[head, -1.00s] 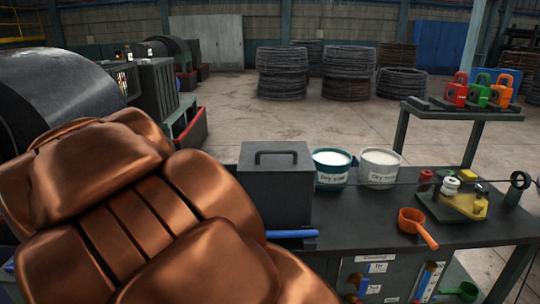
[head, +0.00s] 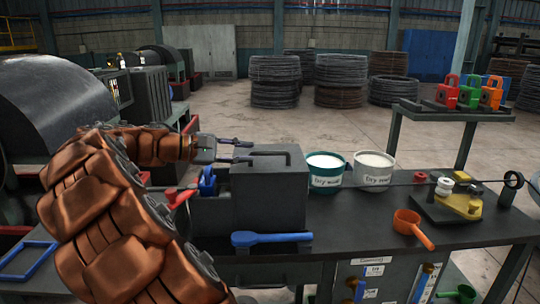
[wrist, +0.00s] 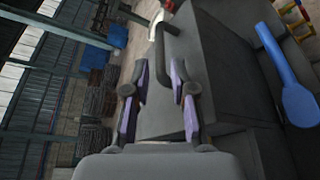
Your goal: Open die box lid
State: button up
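The die box (head: 270,197) is a dark grey box on the bench, its lid (head: 265,168) closed with a bar handle (head: 288,155) on top. My gripper (head: 247,149) is at the left end of the handle, level with it and pointing right. In the wrist view its two purple-padded fingers (wrist: 160,82) are apart, and the dark handle (wrist: 161,55) lies ahead between the fingertips. A gap shows on both sides, so the gripper is open and holds nothing. Whether the pads touch the handle is hard to tell.
A blue scoop-like tool (head: 272,238) lies in front of the box. Two labelled tubs (head: 326,181) of white powder stand close on its right. A blue object (head: 207,182) and a red one (head: 177,197) are left of it. An orange ladle (head: 412,227) lies further right.

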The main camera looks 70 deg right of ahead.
aim_at(263, 153)
jog(key=p+x, duration=0.1)
jog(key=x, duration=0.6)
jog(key=shift+s+d, duration=0.15)
jog(key=shift+s, duration=0.1)
grip_shut()
dwell(0.3)
